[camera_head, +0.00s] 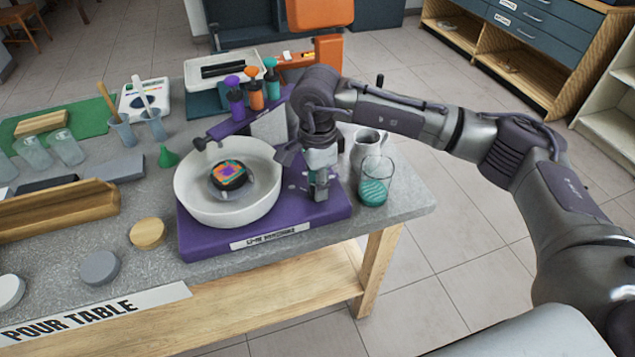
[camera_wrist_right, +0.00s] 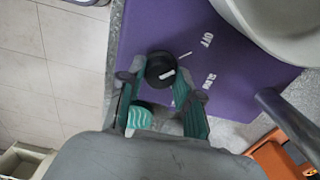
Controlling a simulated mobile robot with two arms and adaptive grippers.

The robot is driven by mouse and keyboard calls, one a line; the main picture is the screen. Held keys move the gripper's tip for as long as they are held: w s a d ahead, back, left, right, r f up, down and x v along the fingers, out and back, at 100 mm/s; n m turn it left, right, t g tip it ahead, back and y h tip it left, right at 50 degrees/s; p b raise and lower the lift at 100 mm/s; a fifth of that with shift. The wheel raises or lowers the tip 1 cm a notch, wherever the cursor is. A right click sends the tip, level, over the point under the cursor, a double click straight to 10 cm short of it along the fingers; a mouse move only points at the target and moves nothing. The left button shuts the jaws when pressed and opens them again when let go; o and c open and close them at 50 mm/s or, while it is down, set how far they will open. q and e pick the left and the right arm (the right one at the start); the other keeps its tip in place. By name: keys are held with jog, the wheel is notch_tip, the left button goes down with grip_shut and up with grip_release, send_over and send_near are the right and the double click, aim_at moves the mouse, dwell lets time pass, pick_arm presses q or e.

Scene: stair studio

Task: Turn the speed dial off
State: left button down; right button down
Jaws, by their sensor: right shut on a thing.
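The purple spin machine base (camera_head: 340,206) stands at the right end of the pour table, with a white bowl (camera_head: 192,200) on it. My right gripper (camera_head: 319,190) points down onto the base to the right of the bowl and hides the dial in the head view. In the right wrist view, the black speed dial (camera_wrist_right: 158,66) with a white pointer mark sits between the fingertips of my right gripper (camera_wrist_right: 164,84), which is shut on it. My left gripper is out of view.
A small colourful round piece (camera_head: 230,174) sits in the bowl. Jars and discs fill the table's left.

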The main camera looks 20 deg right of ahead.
jog(key=c, duration=0.8)
grip_release()
jog(key=shift+r, duration=0.1)
notch_tip(320, 180, up, 12)
jog(key=shift+f, duration=0.1)
